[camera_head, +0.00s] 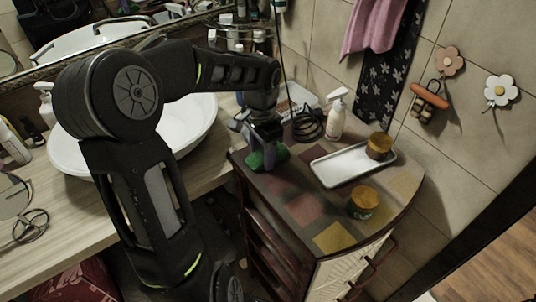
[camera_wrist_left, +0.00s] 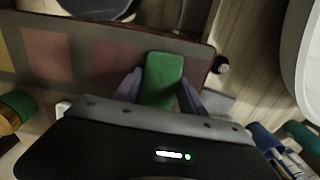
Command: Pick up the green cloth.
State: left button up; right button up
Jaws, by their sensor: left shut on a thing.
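The green cloth (camera_wrist_left: 162,80) shows in the left wrist view as a small green block shape between the two fingers of my left gripper (camera_wrist_left: 160,95). In the head view, the green cloth (camera_head: 268,158) is low at the left end of the checkered cabinet top. My left gripper (camera_head: 264,150) reaches down onto it there and is shut on it. The fingers hide part of the cloth. I cannot tell whether the cloth is clear of the cabinet top. My right gripper is not in view.
On the cabinet top (camera_head: 303,207) stand a white tray (camera_head: 335,170) holding a lidded jar (camera_head: 379,146), a second jar (camera_head: 364,201), a white spray bottle (camera_head: 335,117) and a coiled black cord (camera_head: 307,125). A white basin (camera_head: 198,122) is at the left.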

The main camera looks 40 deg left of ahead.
aim_at(262, 154)
pick_arm(q)
jog(key=c, duration=0.5)
jog(key=shift+o, duration=0.2)
notch_tip(262, 154, up, 10)
jog(key=b, duration=0.1)
dwell(0.6)
